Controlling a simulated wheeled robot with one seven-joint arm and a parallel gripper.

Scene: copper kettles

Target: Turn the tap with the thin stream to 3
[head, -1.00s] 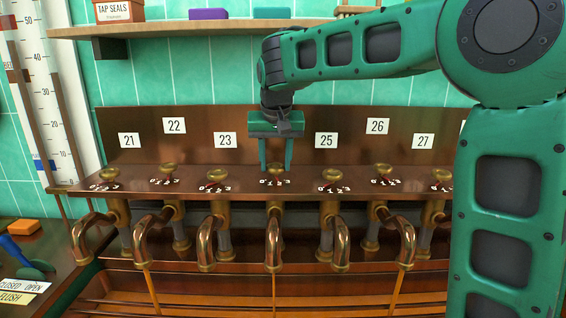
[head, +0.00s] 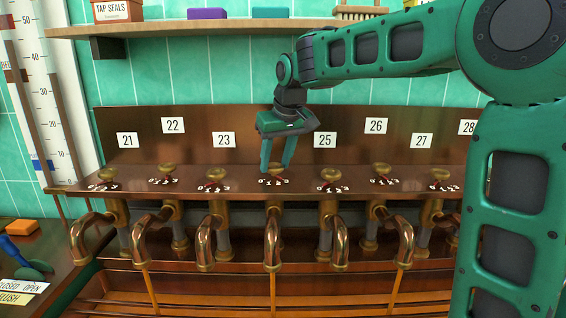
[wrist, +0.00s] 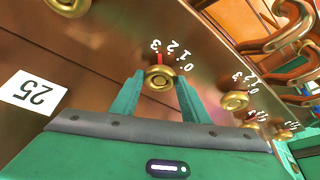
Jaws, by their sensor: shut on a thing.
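My gripper (head: 277,172) is shut on the brass tap knob (wrist: 159,79) between plates 23 and 25, with one finger on each side. The knob's own number plate is hidden behind the gripper. In the wrist view the knob's red pointer (wrist: 158,62) points close to the 3 (wrist: 155,45) on its 0 to 3 dial.
Neighbouring knobs stand on the same ledge, at left (head: 217,173) and right (head: 328,174). Other streams fall at left (head: 151,290) and right (head: 396,290). A wooden shelf (head: 200,27) is above. An orange block (head: 22,227) lies at far left.

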